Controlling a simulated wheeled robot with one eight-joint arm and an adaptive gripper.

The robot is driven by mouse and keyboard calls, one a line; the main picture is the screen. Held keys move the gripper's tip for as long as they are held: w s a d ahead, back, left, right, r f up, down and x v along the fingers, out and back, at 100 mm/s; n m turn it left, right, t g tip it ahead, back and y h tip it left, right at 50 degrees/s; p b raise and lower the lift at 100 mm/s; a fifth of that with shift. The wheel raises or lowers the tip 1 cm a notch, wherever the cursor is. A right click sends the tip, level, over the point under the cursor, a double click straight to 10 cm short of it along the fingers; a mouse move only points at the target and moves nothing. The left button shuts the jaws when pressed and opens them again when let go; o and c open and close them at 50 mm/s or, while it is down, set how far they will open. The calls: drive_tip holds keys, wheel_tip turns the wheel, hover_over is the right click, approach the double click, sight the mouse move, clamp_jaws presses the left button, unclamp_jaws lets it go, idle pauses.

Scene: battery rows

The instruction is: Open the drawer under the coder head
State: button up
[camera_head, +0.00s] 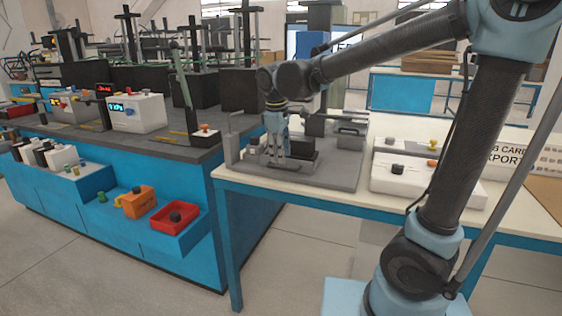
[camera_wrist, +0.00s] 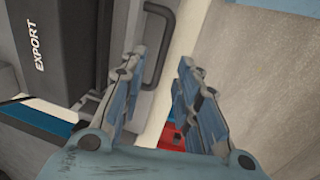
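My gripper (camera_head: 281,160) points down over a grey machine base on the white table in the head view. In the wrist view my gripper (camera_wrist: 163,65) is open, with a clear gap between its two fingers. A dark curved bar handle (camera_wrist: 168,28) stands beyond the left finger's tip, which hides part of it. Left of the handle is a dark grey block (camera_wrist: 45,45) lettered EXPORT. I cannot tell whether a finger touches the handle. The drawer front and the coder head cannot be clearly made out in the head view.
The white table (camera_head: 252,180) also bears a white control box (camera_head: 390,183) to the right. A lettered carton (camera_head: 510,150) stands farther right. The blue bench (camera_head: 90,220) at left carries several devices and a red tray (camera_head: 181,224). Open floor lies in front.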

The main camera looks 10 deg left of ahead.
wheel_tip(320, 180, up, 8)
drive_tip(key=s, duration=0.1)
drive_tip(key=shift+s+a+f, duration=0.15)
idle(0.4)
